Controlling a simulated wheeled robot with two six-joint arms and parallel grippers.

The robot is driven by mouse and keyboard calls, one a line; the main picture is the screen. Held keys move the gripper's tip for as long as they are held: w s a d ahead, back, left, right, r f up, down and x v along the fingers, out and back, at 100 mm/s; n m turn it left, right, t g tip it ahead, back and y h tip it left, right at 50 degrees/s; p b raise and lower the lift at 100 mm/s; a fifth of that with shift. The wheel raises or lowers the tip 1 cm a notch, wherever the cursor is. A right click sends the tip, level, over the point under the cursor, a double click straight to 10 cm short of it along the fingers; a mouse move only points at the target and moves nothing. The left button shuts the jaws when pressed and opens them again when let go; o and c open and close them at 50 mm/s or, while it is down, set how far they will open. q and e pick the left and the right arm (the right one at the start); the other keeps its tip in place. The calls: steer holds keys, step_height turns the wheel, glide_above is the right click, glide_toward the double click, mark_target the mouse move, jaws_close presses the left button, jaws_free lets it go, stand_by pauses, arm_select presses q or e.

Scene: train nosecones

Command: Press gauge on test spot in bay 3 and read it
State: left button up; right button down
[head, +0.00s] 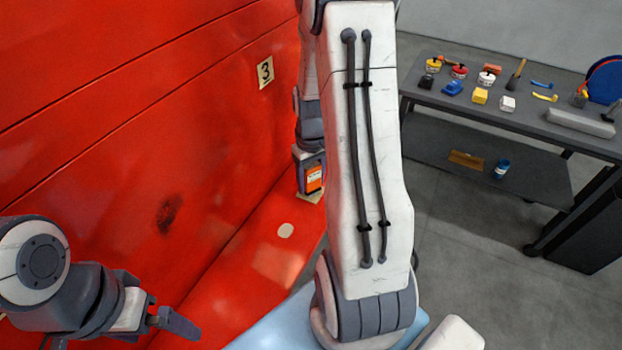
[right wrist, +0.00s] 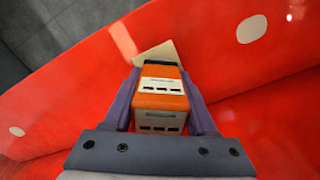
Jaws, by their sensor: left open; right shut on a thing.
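My right gripper (head: 310,158) is shut on the orange gauge (head: 314,180), low beside the red nosecone panel, below and right of the number 3 sign (head: 265,72). In the right wrist view the gauge (right wrist: 162,100) sits between the two fingers, with a beige square patch (right wrist: 155,54) at its far end. Whether the gauge touches the patch is unclear. A pale round spot (head: 286,230) lies on the red lower surface, nearer than the gauge. Two pale spots show in the right wrist view, one upper right (right wrist: 251,29). No gauge reading is legible. My left gripper (head: 172,318) is open and empty at lower left.
The red panel (head: 120,120) fills the left side and has a dark smudge (head: 168,214). A grey workbench (head: 440,93) with several small pots, blocks and tools stands at the right. Open grey floor lies before it. My right arm hides the middle.

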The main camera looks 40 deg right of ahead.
mark_target(312, 165)
steer(key=shift+f+b, duration=0.35)
steer(key=shift+f, duration=0.15)
stand_by(0.6)
steer(key=shift+f, duration=0.15)
stand_by(1.6)
steer(key=shift+s, duration=0.1)
step_height(312, 165, up, 7)
steer(key=p, duration=0.6)
stand_by(1.3)
